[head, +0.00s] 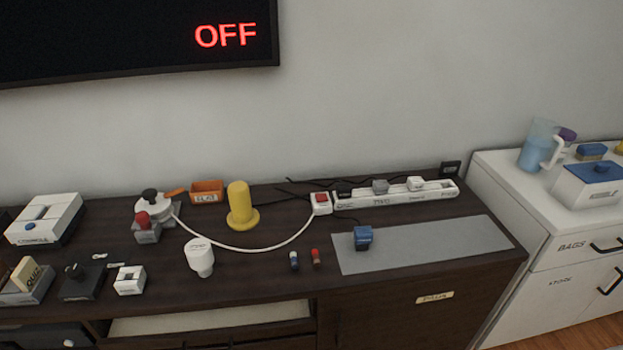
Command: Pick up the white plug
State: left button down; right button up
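A white plug (415,183) sits in the right part of a white power strip (436,192) at the back right of the dark wooden cabinet. A grey plug (380,186) and a black plug (344,194) sit to its left in the same strip. The strip's red switch (320,198) is at its left end. The labels on the strip are too small to read surely. Neither of my grippers is in view.
A blue block-like item (362,238) stands on a grey mat (450,243) in front of the strip. A yellow cylinder (239,204), a white bulb-shaped item (199,257) and two small bottles stand left. A white cabinet (510,185) adjoins at right. The mat's right part is clear.

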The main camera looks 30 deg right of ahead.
aim_at(414, 184)
jog(key=u, duration=1.85)
jog(key=k, duration=1)
jog(key=z, duration=2)
